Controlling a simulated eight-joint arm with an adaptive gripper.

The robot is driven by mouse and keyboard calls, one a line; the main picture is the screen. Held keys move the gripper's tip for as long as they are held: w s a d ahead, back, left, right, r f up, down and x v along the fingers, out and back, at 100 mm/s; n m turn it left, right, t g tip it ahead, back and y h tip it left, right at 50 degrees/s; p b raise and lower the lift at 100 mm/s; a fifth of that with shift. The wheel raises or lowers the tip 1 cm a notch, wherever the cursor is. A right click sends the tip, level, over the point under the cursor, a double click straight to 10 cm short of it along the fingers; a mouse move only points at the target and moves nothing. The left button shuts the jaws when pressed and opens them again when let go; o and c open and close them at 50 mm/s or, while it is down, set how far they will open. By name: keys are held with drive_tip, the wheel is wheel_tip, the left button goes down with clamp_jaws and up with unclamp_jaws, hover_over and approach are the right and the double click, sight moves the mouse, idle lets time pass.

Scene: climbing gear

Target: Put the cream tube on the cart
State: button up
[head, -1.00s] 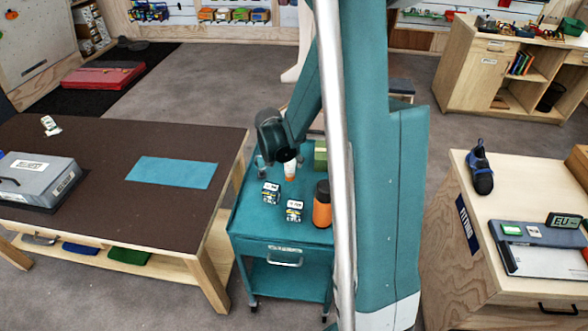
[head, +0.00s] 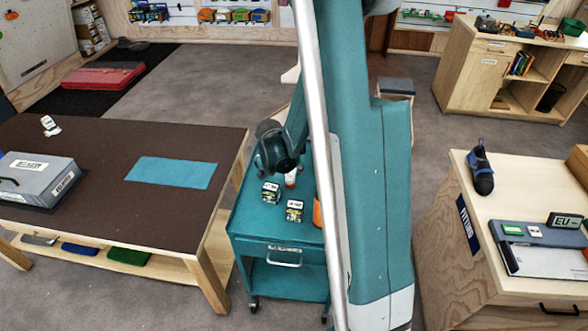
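The teal cart (head: 245,217) stands right of the brown-topped table. A small white tube (head: 291,178), apparently the cream tube, shows upright over the back of the cart top. My gripper (head: 287,166) is just above and behind it, seen as a dark end at the tip of my teal arm. The fingers are too small and too hidden to tell whether they hold the tube. I cannot tell whether the tube rests on the cart or hangs just over it.
Two small patterned boxes, one at the left (head: 270,193) and one nearer (head: 294,211), stand on the cart. An orange bottle (head: 317,212) is mostly hidden by my arm. The brown table (head: 100,150) carries a grey case (head: 35,178) and a blue mat (head: 172,172).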

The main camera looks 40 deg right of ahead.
drive_tip(key=o, duration=1)
drive_tip(key=shift+f, duration=0.1)
drive_tip(key=shift+r, duration=0.2)
drive_tip(key=p+v, duration=0.1)
drive_tip(key=v, duration=1.1)
idle(0.3)
drive_tip(key=s+a+r+n+t+y, duration=0.25)
drive_tip(key=s+a+r+n, duration=0.5)
drive_tip(key=a+r, duration=0.5)
drive_tip(key=s+a+r+n+t, duration=0.1)
drive_tip(key=s+a+n, duration=0.1)
drive_tip(key=s+a, duration=0.2)
drive_tip(key=s+a+r+n+t+y, duration=0.1)
drive_tip(key=s+a+n, duration=0.1)
drive_tip(key=s+a, duration=0.2)
drive_tip(key=s+a+r+n+t+y, duration=0.1)
drive_tip(key=s+a+r+n, duration=0.1)
drive_tip(key=s+a, duration=0.3)
drive_tip(key=shift+s+n+y, duration=0.15)
drive_tip(key=shift+n+y, duration=0.1)
drive_tip(key=shift+n, duration=0.1)
